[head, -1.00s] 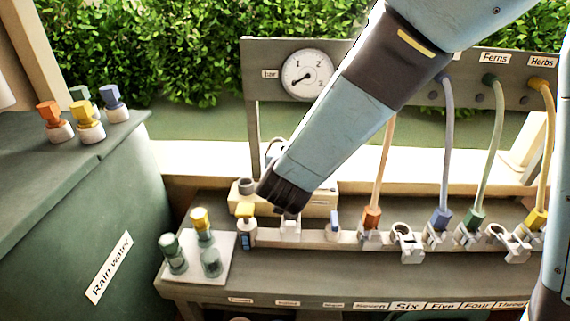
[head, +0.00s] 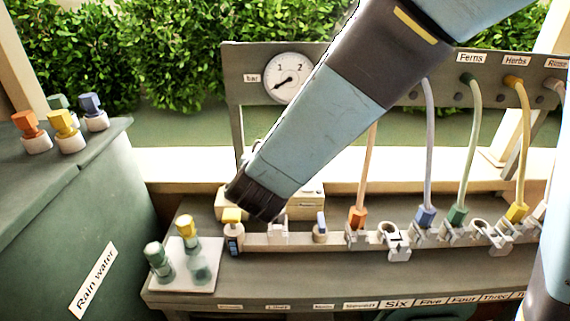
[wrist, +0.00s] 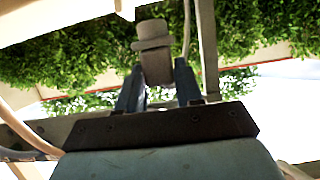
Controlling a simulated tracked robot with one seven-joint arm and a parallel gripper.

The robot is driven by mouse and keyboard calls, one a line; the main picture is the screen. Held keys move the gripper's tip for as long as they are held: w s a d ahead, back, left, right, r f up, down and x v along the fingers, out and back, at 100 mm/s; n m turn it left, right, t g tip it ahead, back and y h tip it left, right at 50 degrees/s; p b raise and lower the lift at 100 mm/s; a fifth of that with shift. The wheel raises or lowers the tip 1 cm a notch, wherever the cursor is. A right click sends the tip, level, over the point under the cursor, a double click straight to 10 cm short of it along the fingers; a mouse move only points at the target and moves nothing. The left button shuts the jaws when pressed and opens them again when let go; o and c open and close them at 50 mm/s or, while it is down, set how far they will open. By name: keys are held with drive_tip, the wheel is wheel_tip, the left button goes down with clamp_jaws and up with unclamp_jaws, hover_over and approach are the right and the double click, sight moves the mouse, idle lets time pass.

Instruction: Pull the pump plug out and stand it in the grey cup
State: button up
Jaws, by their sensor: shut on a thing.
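My gripper (wrist: 158,78) is shut on a grey, collared round piece, which I take to be the pump plug (wrist: 153,45); it sits between the blue fingers in the wrist view. In the head view my gripper (head: 256,203) is over the left end of the cream pump box (head: 305,203) and hides the plug. Whether the plug is still seated cannot be told. A translucent grey-looking cup (head: 200,270) stands open at the front right of a pale tray (head: 183,285), left of my gripper.
The tray also holds a green-topped piece (head: 155,254) and a yellow-topped piece (head: 186,226). A yellow-capped valve (head: 232,217) stands just below my gripper. Hoses with coloured plugs rise from the rail at right. The rain water tank (head: 60,215) fills the left.

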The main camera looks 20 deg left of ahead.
drive_tip(key=w+a+f, duration=0.2)
drive_tip(key=a, duration=0.5)
drive_tip(key=w+a+f, duration=0.2)
drive_tip(key=a+f, duration=0.1)
drive_tip(key=a, duration=0.4)
drive_tip(key=shift+w+d+f, duration=0.1)
drive_tip(key=shift+f, duration=1.35)
drive_tip(key=shift+w+f, duration=0.1)
drive_tip(key=shift+f, duration=1.3)
drive_tip(key=shift+f, duration=0.6)
drive_tip(key=o, duration=0.8)
drive_tip(key=shift+c, duration=0.2)
drive_tip(key=v, duration=1.1)
